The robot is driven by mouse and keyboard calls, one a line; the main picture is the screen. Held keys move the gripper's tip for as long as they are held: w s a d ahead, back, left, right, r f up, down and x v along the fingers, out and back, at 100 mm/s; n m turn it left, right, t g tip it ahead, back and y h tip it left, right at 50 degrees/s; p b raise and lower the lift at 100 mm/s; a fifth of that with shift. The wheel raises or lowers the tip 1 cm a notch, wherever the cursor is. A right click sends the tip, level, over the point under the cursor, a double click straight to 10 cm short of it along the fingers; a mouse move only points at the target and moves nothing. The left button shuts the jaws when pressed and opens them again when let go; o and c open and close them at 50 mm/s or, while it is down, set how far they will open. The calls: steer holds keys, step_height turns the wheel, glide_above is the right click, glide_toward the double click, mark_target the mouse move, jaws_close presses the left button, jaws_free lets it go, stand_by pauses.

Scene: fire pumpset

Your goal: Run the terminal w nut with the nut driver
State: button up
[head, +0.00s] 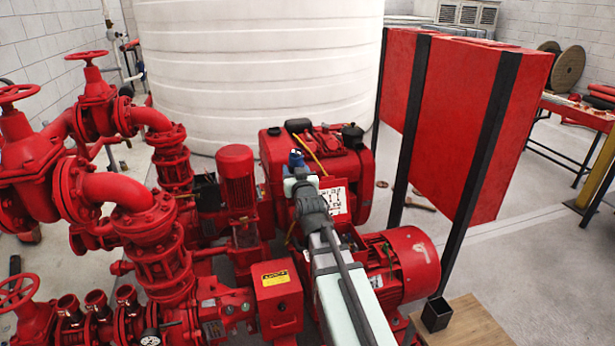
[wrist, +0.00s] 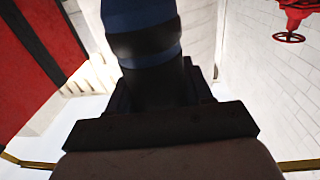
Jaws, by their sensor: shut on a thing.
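My gripper (head: 298,182) is over the pump set in the head view, above the motor area. In the wrist view my gripper (wrist: 158,95) is shut around a thick cylinder with a blue and black banded handle, which looks like the nut driver (wrist: 140,18). Its blue end also shows in the head view (head: 296,158). The driver's working tip is hidden in both views. A white plate with dark marks (head: 335,201) is just right of the gripper. I cannot make out the terminal w nut, and I cannot tell whether the driver touches anything.
A red motor (head: 402,262) lies right of my arm, and a red upright motor (head: 238,178) stands to its left. Red pipes and valves (head: 120,190) fill the left. A red tank on dark posts (head: 455,120) stands right, with a white tank (head: 255,70) behind. Open floor lies right.

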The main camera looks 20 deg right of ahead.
steer(key=shift+w+a+r, duration=0.1)
steer(key=shift+a+r, duration=0.3)
steer(key=shift+a, duration=0.3)
steer(key=w+d+f+m+h, duration=0.1)
steer(key=w+d+f+h, duration=0.1)
steer(key=w+d+f, duration=0.45)
steer(key=w+d+f+m+h, duration=0.2)
steer(key=w+d+f, duration=0.2)
steer(key=d+f, duration=0.5)
steer(key=s+d+f+m+g+h, duration=0.1)
steer(key=d+f+m+g+h, duration=0.1)
steer(key=d, duration=0.4)
steer(key=s+d+f+m+g+h, duration=0.1)
steer(key=d+f+m+g+h, duration=0.1)
steer(key=d+m+g+h, duration=0.3)
steer(key=shift+d+f+h, duration=0.25)
steer(key=shift+d+h, duration=0.8)
steer(key=shift+h, duration=0.15)
steer(key=shift+f, duration=0.15)
step_height(320, 180, down, 8)
steer(key=shift+f, duration=0.75)
stand_by(2.2)
